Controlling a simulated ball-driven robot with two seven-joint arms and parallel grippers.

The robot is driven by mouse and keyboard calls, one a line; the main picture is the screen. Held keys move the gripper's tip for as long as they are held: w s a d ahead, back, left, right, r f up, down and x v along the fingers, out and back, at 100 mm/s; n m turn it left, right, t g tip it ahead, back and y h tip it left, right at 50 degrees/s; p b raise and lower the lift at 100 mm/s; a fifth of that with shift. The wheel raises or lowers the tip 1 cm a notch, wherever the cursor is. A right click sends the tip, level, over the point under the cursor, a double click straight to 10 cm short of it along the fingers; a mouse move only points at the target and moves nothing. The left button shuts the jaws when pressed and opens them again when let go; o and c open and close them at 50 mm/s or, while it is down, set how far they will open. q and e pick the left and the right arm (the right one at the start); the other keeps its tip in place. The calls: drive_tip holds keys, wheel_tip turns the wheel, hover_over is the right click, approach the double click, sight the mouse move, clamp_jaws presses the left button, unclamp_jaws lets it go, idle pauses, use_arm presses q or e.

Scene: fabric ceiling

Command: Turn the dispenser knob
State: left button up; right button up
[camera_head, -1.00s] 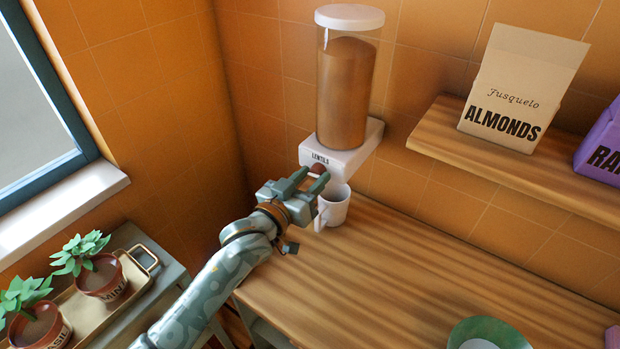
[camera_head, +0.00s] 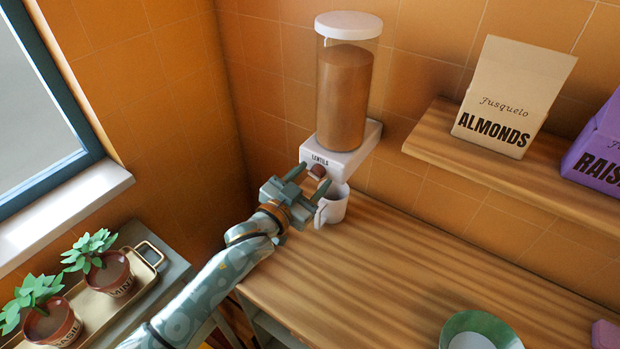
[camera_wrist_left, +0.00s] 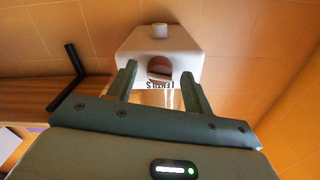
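The lentils dispenser (camera_head: 345,105) is a clear cylinder of brown lentils with a white lid and a white base (camera_head: 340,157) on the tiled wall. Its round reddish-brown knob (camera_head: 317,171) is on the front of the base, below the label. My left gripper (camera_head: 312,178) is open in front of the knob, one finger on each side of it. The left wrist view shows the open fingers (camera_wrist_left: 160,75) before the base front (camera_wrist_left: 155,42), with the label upside down. Whether they touch the knob is unclear. My right gripper is out of view.
A white mug (camera_head: 334,204) stands on the wooden counter (camera_head: 400,265) under the dispenser, close to my left gripper. A shelf at the right holds an almonds box (camera_head: 510,100) and a purple box (camera_head: 598,150). A green bowl (camera_head: 480,330) is in front. Potted plants stand at the left.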

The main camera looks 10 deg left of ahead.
use_arm(q)
drive_tip(key=v, duration=1.6)
drive_tip(key=shift+s, duration=0.2)
idle(1.8)
drive_tip(key=r+p, duration=0.2)
drive_tip(key=p, duration=0.1)
drive_tip(key=r+y+p, duration=0.1)
drive_tip(key=p, duration=0.1)
drive_tip(key=shift+w+a, duration=0.3)
drive_tip(key=shift+h, duration=0.5)
drive_tip(key=f+x, duration=0.1)
drive_tip(key=x, duration=0.4)
drive_tip(key=f+p+x, duration=0.1)
drive_tip(key=x, duration=0.4)
drive_tip(key=f+p+x, duration=0.1)
drive_tip(key=x, duration=0.4)
drive_tip(key=shift+w+d, duration=0.2)
drive_tip(key=shift+d, duration=0.25)
